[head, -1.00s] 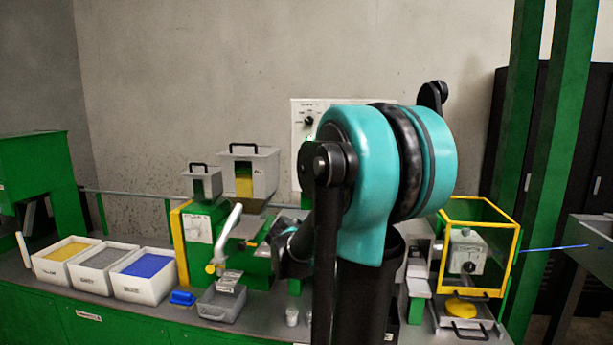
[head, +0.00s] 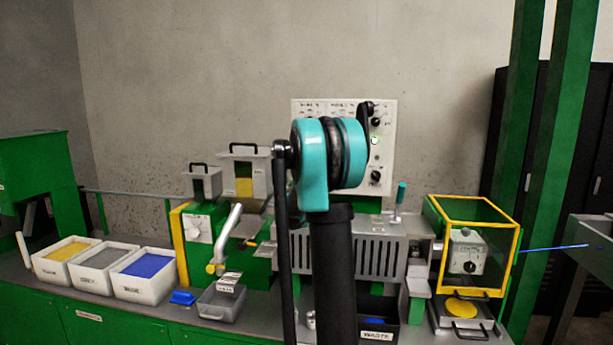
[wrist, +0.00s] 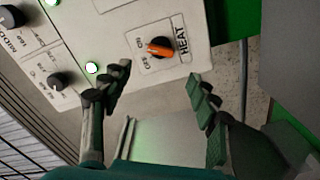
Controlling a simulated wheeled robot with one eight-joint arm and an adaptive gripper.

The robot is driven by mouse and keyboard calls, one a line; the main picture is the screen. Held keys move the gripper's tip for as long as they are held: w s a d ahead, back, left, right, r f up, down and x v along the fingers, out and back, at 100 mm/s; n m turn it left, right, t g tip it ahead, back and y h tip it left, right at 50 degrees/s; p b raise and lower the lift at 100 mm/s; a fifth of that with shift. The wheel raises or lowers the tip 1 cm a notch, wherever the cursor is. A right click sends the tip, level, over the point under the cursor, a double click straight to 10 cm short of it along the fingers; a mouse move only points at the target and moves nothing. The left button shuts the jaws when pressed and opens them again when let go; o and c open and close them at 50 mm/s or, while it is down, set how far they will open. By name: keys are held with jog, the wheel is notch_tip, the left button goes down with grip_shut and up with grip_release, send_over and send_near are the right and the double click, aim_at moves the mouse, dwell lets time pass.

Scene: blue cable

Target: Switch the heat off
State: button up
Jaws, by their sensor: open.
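The orange HEAT knob (wrist: 160,47) shows in the wrist view on a pale control panel (wrist: 122,22), with small position labels on one side. Which label the knob points at is too small to tell. My gripper (wrist: 158,82) is open, its two dark fingers apart and empty. In the picture the fingertips lie below the knob, one to each side, and do not appear to touch it.
Below the panel is a grey slotted machine (head: 380,250). A yellow-framed guard (head: 470,198) stands to the right, and bins (head: 150,290) to the left.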

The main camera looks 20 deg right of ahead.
jog(key=x, duration=1)
jog(key=c, duration=1.2)
jog(key=shift+o, duration=0.2)
jog(key=n, duration=1.1)
jog(key=shift+f+n, duration=0.25)
jog(key=shift+n, duration=0.15)
jog(key=shift+s, duration=0.1)
